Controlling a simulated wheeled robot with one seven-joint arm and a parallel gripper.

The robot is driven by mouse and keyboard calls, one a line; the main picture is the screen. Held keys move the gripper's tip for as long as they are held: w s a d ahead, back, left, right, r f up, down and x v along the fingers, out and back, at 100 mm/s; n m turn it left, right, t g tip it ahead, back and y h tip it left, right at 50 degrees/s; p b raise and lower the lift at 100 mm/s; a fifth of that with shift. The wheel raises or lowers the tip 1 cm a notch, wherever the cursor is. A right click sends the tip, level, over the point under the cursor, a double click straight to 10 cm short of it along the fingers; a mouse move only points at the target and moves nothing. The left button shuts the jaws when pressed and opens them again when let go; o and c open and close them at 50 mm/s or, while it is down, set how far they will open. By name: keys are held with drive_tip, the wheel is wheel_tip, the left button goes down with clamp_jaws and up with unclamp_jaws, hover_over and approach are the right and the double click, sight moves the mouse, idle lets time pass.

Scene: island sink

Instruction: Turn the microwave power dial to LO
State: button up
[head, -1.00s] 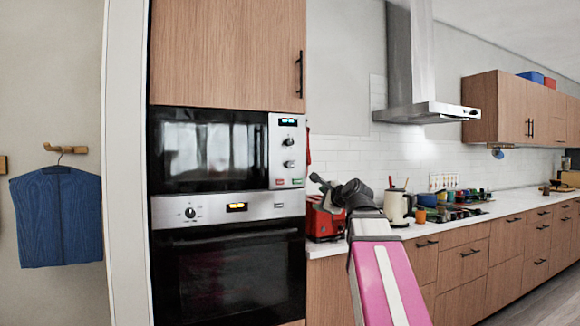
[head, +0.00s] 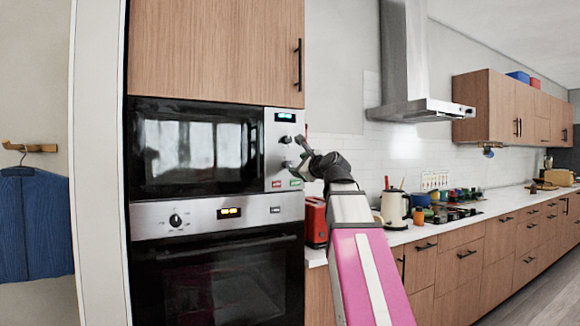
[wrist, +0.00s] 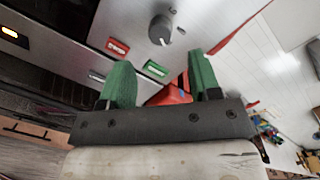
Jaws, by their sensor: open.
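The microwave (head: 195,150) is built into the tall cabinet. Its right-hand panel has an upper dial (head: 286,140), a lower dial (head: 286,165), a small lit display (head: 285,117) and red and green buttons at the bottom. My gripper (head: 299,154) is open and empty at the right edge of this panel, near the lower dial. In the wrist view my two green fingers (wrist: 159,60) stand apart. The round dial (wrist: 160,28) lies beyond the fingertips, apart from them, above the red button (wrist: 117,46) and green button (wrist: 156,69). No dial labels are readable.
An oven (head: 215,275) with its own knob (head: 176,220) sits below the microwave. A red appliance (head: 315,222) and a white kettle (head: 395,208) stand on the counter at right. A range hood (head: 420,110) hangs above the counter.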

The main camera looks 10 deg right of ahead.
sight(288, 165)
drive_tip(key=x, duration=0.6)
drive_tip(key=shift+w+a, duration=0.1)
drive_tip(key=c, duration=0.9)
